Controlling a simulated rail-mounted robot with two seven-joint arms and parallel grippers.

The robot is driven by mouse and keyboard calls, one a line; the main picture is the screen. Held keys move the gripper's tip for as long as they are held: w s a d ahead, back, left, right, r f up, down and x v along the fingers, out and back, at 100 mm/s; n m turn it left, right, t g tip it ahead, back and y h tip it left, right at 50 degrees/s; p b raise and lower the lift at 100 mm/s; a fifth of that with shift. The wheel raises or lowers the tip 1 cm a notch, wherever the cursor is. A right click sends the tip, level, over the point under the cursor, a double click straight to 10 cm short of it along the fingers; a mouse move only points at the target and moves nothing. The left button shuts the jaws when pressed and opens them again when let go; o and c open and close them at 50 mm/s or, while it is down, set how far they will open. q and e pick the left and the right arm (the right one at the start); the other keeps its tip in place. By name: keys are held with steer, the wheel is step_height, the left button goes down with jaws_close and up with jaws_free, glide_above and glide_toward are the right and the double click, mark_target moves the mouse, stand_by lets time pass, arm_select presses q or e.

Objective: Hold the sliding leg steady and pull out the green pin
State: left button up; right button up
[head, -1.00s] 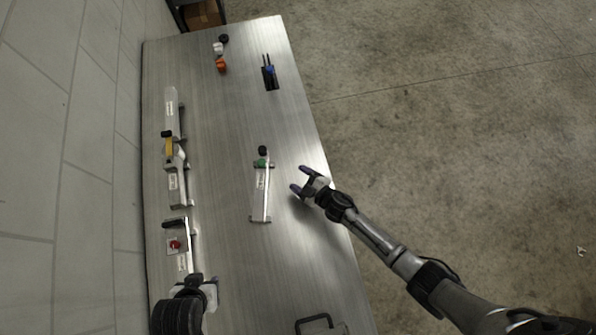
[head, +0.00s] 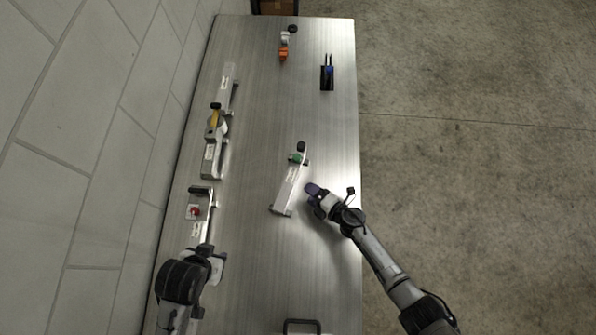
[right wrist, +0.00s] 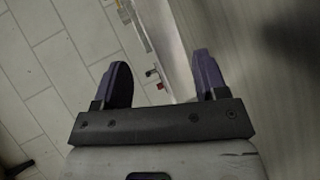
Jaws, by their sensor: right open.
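The sliding leg (head: 287,190) is a silver bar lying at a slant in the middle of the metal table. The green pin (head: 297,158) sits at its far end, beside a black knob (head: 300,147). My right gripper (head: 312,194) is just right of the leg and apart from it. In the right wrist view its two purple-tipped fingers (right wrist: 163,82) are spread with nothing between them. My left gripper (head: 213,256) is at the table's near left, by the fixture with the red button; its fingers are too unclear to judge.
A fixture with a red button (head: 194,211) and a fixture with a yellow part (head: 214,118) line the table's left side. An orange piece (head: 283,55) and a black holder with blue (head: 327,77) lie at the far end. A dark handle (head: 301,322) is at the near edge.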

mark_target(290, 183)
steer(key=shift+x, duration=3.85)
steer(key=shift+c, duration=0.4)
steer(key=c, duration=1)
